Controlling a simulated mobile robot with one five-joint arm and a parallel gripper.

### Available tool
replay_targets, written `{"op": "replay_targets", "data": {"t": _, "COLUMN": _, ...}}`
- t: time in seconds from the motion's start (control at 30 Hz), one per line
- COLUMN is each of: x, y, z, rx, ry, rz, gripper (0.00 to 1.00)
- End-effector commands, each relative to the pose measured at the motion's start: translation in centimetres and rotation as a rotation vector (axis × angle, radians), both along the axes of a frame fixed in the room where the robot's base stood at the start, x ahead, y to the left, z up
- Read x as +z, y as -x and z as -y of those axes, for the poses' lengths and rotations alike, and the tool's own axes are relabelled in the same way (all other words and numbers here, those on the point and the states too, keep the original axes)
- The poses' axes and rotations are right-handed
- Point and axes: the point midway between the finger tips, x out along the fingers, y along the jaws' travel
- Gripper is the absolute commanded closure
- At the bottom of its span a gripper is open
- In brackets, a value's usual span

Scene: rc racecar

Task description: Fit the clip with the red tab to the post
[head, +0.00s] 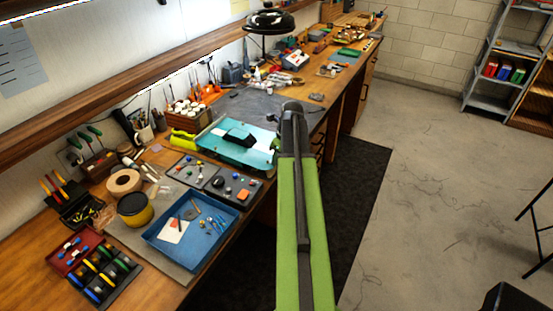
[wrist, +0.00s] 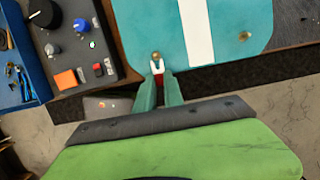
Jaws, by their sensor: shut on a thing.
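My gripper (wrist: 159,82) is shut on the clip, whose red tab (wrist: 159,77) shows between the green fingers in the wrist view. The clip's pale forked end (wrist: 157,66) points at a small brass post (wrist: 155,55) near the edge of the teal car body (wrist: 222,55). The fork tips are very close to the post; I cannot tell whether they touch it. A second brass post (wrist: 244,36) stands further right, beyond the white stripe. In the head view the car body (head: 215,148) lies on the bench, and my arm mostly hides the gripper.
A dark parts tray (wrist: 118,62) with knobs and an orange block sits just left of the car body. A blue tray (head: 160,237) is nearer on the bench. The floor at right is open.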

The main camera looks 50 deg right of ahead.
Motion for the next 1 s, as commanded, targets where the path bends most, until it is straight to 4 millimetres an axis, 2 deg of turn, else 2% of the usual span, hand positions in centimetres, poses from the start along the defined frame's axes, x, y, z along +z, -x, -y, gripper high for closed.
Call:
{"op": "replay_targets", "data": {"t": 0.03, "x": -0.69, "y": 0.01, "z": 0.01, "rx": 0.000, "ry": 0.000, "rz": 0.000, "gripper": 1.00}}
{"op": "replay_targets", "data": {"t": 0.13, "x": -0.94, "y": 0.00, "z": 0.02, "rx": 0.000, "ry": 0.000, "rz": 0.000, "gripper": 1.00}}
{"op": "replay_targets", "data": {"t": 1.0, "x": -0.88, "y": -0.66, "z": -0.12, "rx": 0.000, "ry": 0.000, "rz": 0.000, "gripper": 1.00}}
